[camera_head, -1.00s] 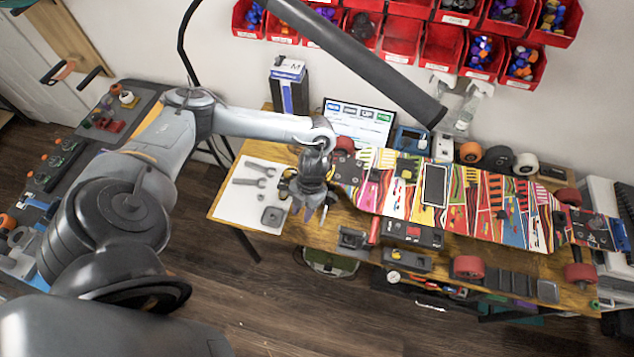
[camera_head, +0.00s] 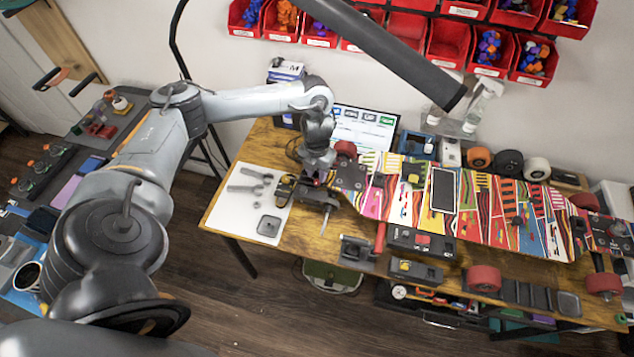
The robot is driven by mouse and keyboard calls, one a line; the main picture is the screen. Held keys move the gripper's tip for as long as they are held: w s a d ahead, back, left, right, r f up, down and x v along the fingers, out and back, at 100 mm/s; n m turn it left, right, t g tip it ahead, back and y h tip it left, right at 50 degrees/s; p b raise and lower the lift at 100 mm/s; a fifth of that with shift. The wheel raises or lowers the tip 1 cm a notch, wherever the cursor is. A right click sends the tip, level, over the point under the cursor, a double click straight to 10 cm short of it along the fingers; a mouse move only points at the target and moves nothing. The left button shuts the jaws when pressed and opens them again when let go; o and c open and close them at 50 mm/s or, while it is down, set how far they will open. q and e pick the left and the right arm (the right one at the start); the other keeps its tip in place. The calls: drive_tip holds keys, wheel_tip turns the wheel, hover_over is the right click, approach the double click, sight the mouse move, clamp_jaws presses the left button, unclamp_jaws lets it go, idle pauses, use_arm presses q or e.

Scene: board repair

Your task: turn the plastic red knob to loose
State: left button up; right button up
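A small red knob-like part (camera_head: 423,239) sits on a black box (camera_head: 403,237) at the table's front middle; I cannot tell its setting. A red upright handle (camera_head: 380,237) stands just left of it, on a dark clamp-like fixture (camera_head: 357,250). My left gripper (camera_head: 322,196) hangs at the left end of the colourful skateboard deck (camera_head: 470,205), left of the red parts and apart from them. Dark metal parts at the deck's end merge with its fingers, so their opening is unclear. My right gripper is not in view.
A white mat (camera_head: 240,213) with grey tools lies at the table's left. A screen (camera_head: 362,130) and several wheels stand behind the deck. Red bins hang on the wall.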

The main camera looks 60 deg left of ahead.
sight(317, 181)
use_arm(q)
drive_tip(key=shift+f, duration=1.85)
clamp_jaws()
